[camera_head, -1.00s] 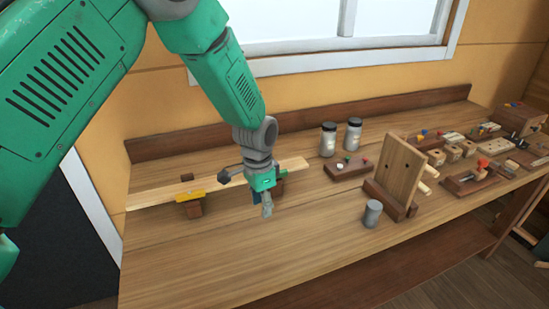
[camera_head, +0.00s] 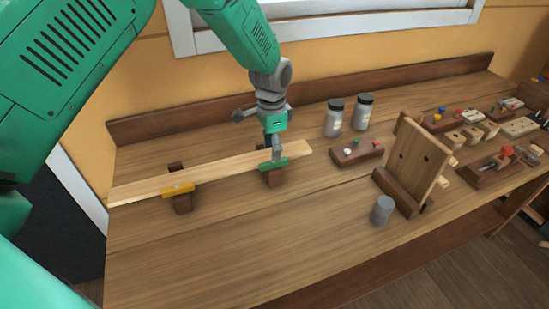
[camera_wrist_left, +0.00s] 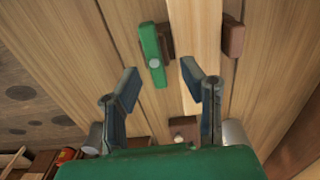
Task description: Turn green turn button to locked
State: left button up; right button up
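The green turn button (camera_head: 273,164) sits on a small brown block at the front edge of a pale plank (camera_head: 225,168). In the left wrist view the green button (camera_wrist_left: 150,45) has a grey pivot and lies parallel to the plank (camera_wrist_left: 193,40), beside it rather than across it. My left gripper (camera_head: 274,153) is right above or just behind the button in the head view; contact cannot be told. The left wrist view shows the left gripper (camera_wrist_left: 160,80) open and empty, its two dark fingers apart below the button. My right gripper is not in view.
A yellow turn button (camera_head: 178,188) sits on another block along the plank to the left. To the right stand two jars (camera_head: 334,118), a knobbed block (camera_head: 357,152), an upright wooden board (camera_head: 412,155) and a grey cylinder (camera_head: 382,209). The front bench top is clear.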

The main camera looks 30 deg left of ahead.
aim_at(277, 162)
pick_arm(q)
jog(key=f, duration=0.3)
jog(key=shift+s+a+f, duration=0.2)
jog(key=shift+a+f, duration=0.05)
jog(key=shift+f, duration=0.05)
jog(key=shift+d+f, duration=0.3)
jog(key=shift+d, duration=0.75)
jog(key=shift+a, duration=0.2)
jog(key=c, duration=0.7)
jog(key=shift+a+f, duration=0.1)
jog(key=shift+a, duration=0.45)
grip_shut()
jog(key=shift+d, duration=0.3)
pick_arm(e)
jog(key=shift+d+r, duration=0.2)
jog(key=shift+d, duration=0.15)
